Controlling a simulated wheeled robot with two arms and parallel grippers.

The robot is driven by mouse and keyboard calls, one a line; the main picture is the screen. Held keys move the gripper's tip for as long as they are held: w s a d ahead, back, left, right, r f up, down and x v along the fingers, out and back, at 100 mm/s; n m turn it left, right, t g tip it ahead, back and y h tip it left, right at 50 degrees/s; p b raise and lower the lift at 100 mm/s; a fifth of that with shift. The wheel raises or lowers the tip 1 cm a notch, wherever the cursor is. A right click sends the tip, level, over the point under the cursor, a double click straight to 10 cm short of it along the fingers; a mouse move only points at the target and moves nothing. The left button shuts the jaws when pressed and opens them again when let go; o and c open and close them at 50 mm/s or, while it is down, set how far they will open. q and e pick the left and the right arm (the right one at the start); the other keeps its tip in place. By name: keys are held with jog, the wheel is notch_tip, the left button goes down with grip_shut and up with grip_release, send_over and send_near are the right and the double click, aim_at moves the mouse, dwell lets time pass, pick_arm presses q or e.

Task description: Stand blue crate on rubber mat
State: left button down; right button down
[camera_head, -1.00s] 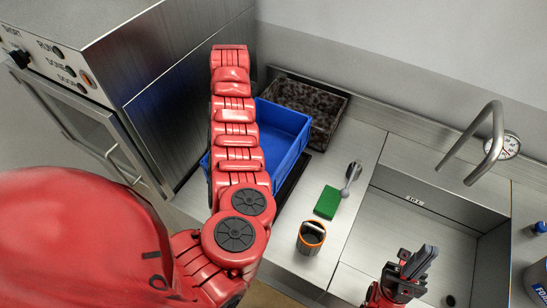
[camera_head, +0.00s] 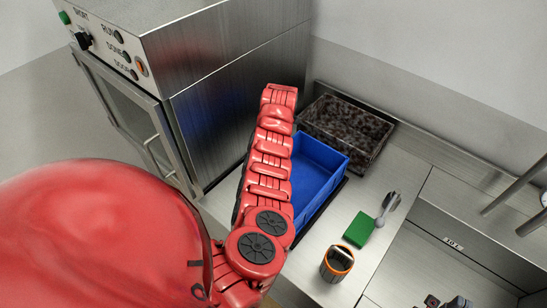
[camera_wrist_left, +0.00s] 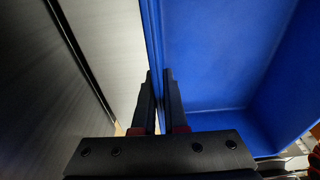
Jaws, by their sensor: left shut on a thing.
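The blue crate (camera_head: 318,178) is open-topped and looks level on the steel counter in the head view, partly hidden behind my left arm. A dark strip (camera_head: 330,203), seemingly the edge of the rubber mat, shows along its right side; how much of the mat lies under it is hidden. In the left wrist view, my left gripper (camera_wrist_left: 160,82) is shut on a side wall of the blue crate (camera_wrist_left: 215,55), one finger on each side. My right gripper (camera_head: 447,302) only just shows at the bottom edge, over the sink; its jaw state is unclear.
A dark mottled bin (camera_head: 345,130) stands behind the crate against the wall.

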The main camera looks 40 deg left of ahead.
pick_arm(q)
jog(key=c, duration=1.4)
grip_release()
jog(key=shift+f, duration=0.1)
jog(key=o, duration=0.4)
jog(key=shift+o, duration=0.2)
jog(key=shift+r, duration=0.2)
jog(key=r, duration=0.4)
jog(key=shift+w, duration=0.4)
jog(key=r, duration=0.2)
jog(key=r+p, duration=0.1)
jog(key=r, duration=0.2)
jog(key=w+r+p, duration=0.1)
jog(key=r, duration=0.2)
jog(key=shift+f, duration=0.1)
